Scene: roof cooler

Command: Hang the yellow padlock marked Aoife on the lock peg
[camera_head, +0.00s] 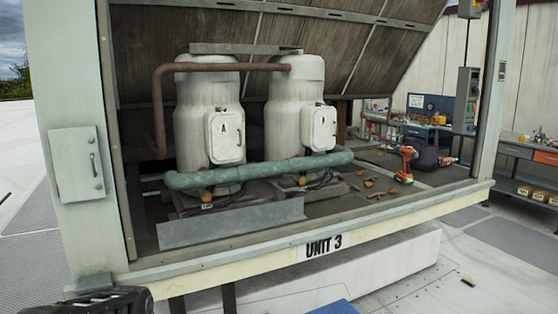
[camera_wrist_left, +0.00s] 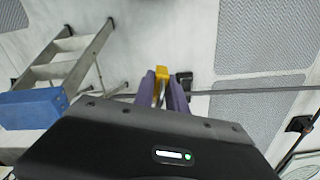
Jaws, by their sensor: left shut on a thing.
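In the left wrist view, my left gripper (camera_wrist_left: 162,92) has its purple fingers shut on a yellow padlock (camera_wrist_left: 161,73). The padlock's yellow top shows between the fingertips; its name marking cannot be read. Part of my left arm's dark hand shows at the bottom left corner of the head view, with the fingers and padlock out of that picture. I cannot pick out the lock peg in either view. My right gripper is in neither view.
A box with a handle (camera_head: 77,165) is on the left post.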

